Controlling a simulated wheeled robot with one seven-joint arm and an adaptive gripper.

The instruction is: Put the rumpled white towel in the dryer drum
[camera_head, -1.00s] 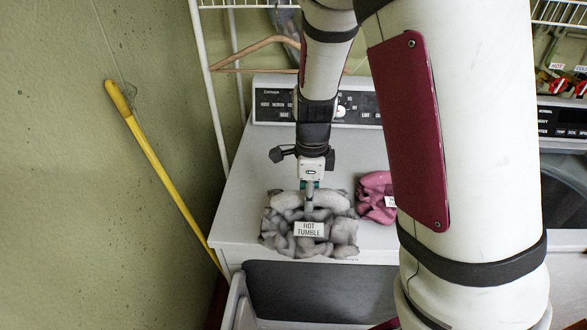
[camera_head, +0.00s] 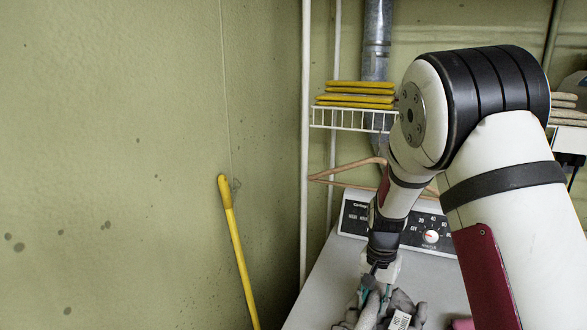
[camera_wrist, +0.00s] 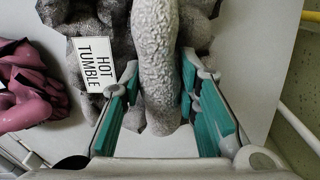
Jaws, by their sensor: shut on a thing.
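The rumpled towel (camera_head: 370,314) looks grey-white and carries a tag reading HOT TUMBLE. It shows at the bottom edge of the head view, partly cut off, over the white top of the machine (camera_head: 328,275). My gripper (camera_head: 376,290) points down at it. In the wrist view, the teal-padded fingers of my gripper (camera_wrist: 160,80) are shut on a thick upright fold of the towel (camera_wrist: 158,40). I cannot tell whether the towel is lifted clear of the top. The drum opening is out of view.
A pink cloth (camera_wrist: 25,85) lies beside the towel. A yellow pole (camera_head: 238,250) leans on the green wall at left. A wire shelf (camera_head: 355,120) holds folded yellow cloths (camera_head: 360,95), with a wooden hanger (camera_head: 345,169) below. The control panel (camera_head: 355,222) stands behind.

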